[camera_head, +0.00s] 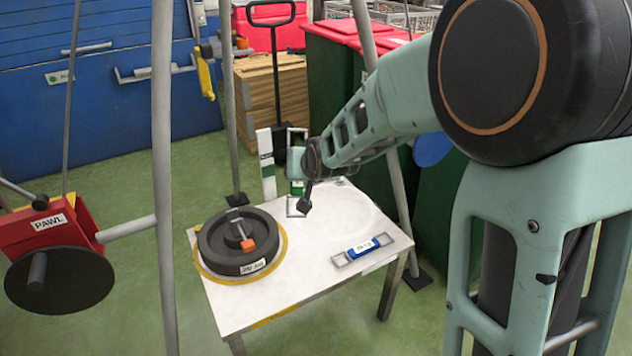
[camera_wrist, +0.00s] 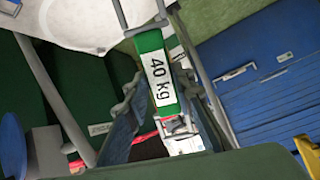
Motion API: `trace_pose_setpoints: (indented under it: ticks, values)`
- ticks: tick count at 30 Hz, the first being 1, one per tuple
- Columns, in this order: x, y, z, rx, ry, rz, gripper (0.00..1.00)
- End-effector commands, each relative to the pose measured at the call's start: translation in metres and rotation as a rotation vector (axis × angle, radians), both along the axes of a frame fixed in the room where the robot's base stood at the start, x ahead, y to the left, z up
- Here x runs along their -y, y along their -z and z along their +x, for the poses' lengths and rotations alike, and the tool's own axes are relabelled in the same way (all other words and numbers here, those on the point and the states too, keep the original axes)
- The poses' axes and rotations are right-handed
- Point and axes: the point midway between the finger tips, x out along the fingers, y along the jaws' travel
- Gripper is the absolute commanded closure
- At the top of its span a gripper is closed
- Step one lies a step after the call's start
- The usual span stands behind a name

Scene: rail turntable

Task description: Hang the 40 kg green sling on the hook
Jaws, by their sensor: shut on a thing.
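The green sling (camera_wrist: 160,84) shows in the wrist view with a white "40 kg" label and grey metal loops at its ends. My gripper (camera_head: 302,188) is shut on it above the far side of the white table. In the head view only a small green part of the sling (camera_head: 297,187) shows behind the gripper, with a loop above and one below. A yellow piece (camera_head: 206,80), perhaps the hook, hangs by the tripod leg to the left, apart from the sling. Its lower end is too small to read.
The white table (camera_head: 335,215) holds a dark round weight (camera_head: 240,243) and a blue sling (camera_head: 364,248). Grey tripod legs (camera_head: 162,180) stand around it. A red winch (camera_head: 45,228) marked PAWL is at left. Green bins (camera_head: 335,95) and a wooden stack (camera_head: 270,90) stand behind.

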Motion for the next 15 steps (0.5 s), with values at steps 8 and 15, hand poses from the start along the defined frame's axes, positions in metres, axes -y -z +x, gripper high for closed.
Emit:
trace_pose_setpoints:
  ticks: [8, 15]
  values:
    - [-0.034, -0.009, 0.002, 0.136, -0.029, 0.052, 1.0]
    - [-0.082, -0.028, -0.004, 0.329, -0.072, 0.134, 1.0]
